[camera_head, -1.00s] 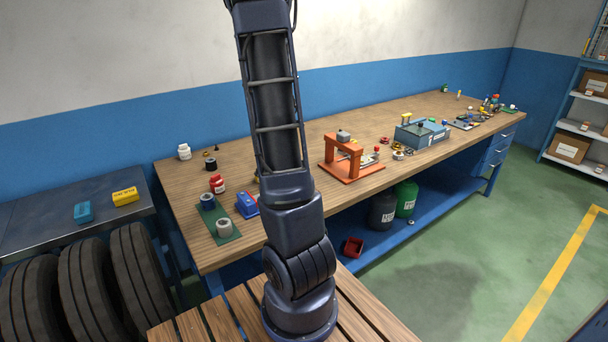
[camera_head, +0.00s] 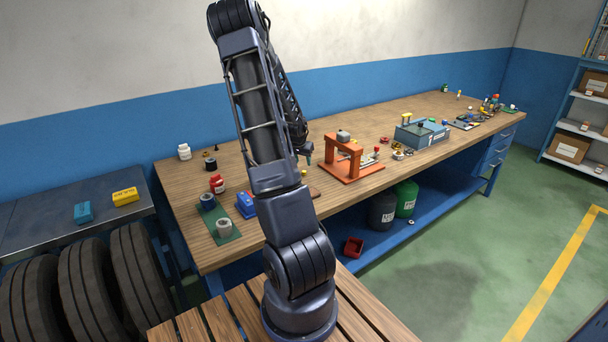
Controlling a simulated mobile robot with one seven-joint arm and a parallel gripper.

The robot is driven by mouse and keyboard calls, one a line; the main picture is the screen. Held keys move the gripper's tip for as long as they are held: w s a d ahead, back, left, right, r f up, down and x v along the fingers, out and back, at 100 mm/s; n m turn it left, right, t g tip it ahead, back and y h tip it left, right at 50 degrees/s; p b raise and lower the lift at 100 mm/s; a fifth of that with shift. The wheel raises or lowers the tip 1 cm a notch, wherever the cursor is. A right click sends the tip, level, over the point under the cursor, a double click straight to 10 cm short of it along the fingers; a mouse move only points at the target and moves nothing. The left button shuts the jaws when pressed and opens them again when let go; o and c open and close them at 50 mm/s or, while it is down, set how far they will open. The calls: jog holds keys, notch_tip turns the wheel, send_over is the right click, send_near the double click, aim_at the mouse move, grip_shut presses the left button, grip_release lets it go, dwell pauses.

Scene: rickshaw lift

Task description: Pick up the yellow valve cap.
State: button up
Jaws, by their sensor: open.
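A very small yellow item (camera_head: 304,172) shows on the workbench, just right of my arm and below my gripper. It may be the yellow valve cap, but it is too small to tell. My gripper (camera_head: 308,158) hangs from the bent arm, pointing down over the bench, left of the orange press. It is open, and no object shows in it. The gap between its fingertips and the bench is hard to judge. My arm hides part of the bench around there.
The orange press (camera_head: 350,168) stands right of my gripper. A blue-grey toolbox (camera_head: 422,134) is farther right. A blue block (camera_head: 246,203), a red jar (camera_head: 217,183) and a green mat (camera_head: 222,236) with grey rings lie left of my arm. The bench (camera_head: 190,215) has bare wood at its left.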

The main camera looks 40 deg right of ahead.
aim_at(304, 172)
jog(key=shift+a+x, duration=0.2)
jog(key=shift+x, duration=1.5)
jog(key=shift+a+x, duration=0.2)
jog(key=shift+x, duration=1.45)
jog(key=shift+f, duration=0.1)
jog(key=c, duration=0.9)
